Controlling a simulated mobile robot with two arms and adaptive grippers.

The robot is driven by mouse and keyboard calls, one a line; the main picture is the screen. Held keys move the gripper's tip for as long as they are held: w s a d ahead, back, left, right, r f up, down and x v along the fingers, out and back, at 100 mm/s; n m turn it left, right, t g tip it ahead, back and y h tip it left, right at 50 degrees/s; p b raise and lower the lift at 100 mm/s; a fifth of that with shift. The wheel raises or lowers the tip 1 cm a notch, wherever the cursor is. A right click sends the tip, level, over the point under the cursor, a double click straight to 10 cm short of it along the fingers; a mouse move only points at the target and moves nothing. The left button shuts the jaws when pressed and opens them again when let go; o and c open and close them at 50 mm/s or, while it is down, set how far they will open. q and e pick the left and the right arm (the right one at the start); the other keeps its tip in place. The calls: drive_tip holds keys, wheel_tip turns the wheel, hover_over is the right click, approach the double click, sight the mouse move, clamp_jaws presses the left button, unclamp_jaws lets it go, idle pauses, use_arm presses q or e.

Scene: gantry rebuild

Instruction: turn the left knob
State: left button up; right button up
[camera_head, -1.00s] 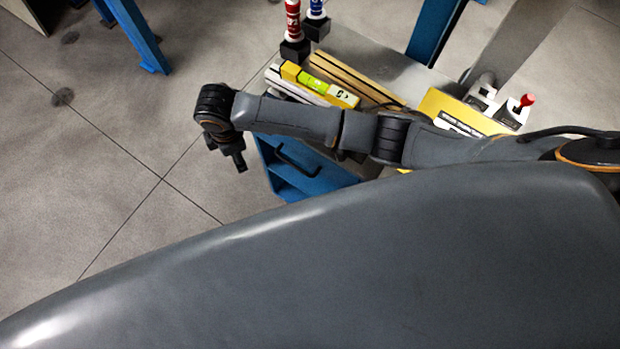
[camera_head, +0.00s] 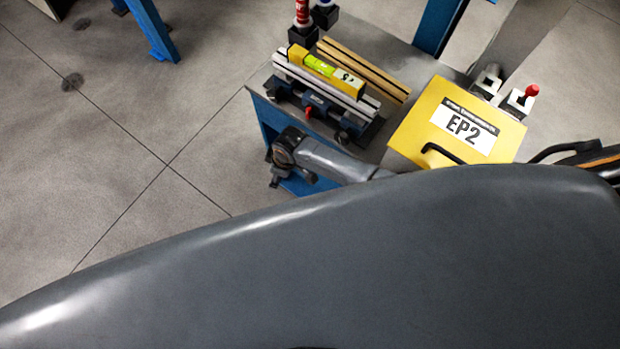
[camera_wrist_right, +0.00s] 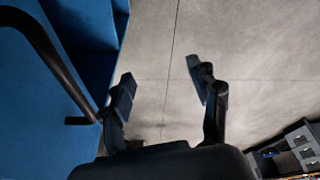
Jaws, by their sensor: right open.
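A clamp fixture (camera_head: 309,96) with a yellow level (camera_head: 328,70) on top stands on the grey bench top. Dark round knob-like parts show at its left end (camera_head: 270,90) and at its right end (camera_head: 345,134), with a small red lever between them. I cannot tell which one is the task's left knob. My right gripper (camera_head: 275,181) is low at the bench's front left edge, in front of the fixture and apart from it. In the right wrist view its two fingers (camera_wrist_right: 162,88) are spread with only floor between them. My left gripper is not in view.
A yellow box marked EP2 (camera_head: 412,130) with a black handle stands right of the fixture. A red-tipped switch (camera_head: 531,91) is behind it. Bottles (camera_head: 302,14) stand at the back. A blue panel with a black handle (camera_wrist_right: 60,60) is close left of my right gripper.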

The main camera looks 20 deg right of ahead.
drive_tip(key=s+d+f+m, duration=0.1)
drive_tip(key=s+d+f, duration=0.2)
drive_tip(key=f, duration=0.2)
drive_tip(key=s+d+f+m+b, duration=0.1)
drive_tip(key=s+d+f+m, duration=0.1)
drive_tip(key=s+d+f, duration=0.2)
drive_tip(key=shift+s+f+h, duration=0.3)
drive_tip(key=shift+f, duration=0.65)
drive_tip(key=shift+m, duration=0.3)
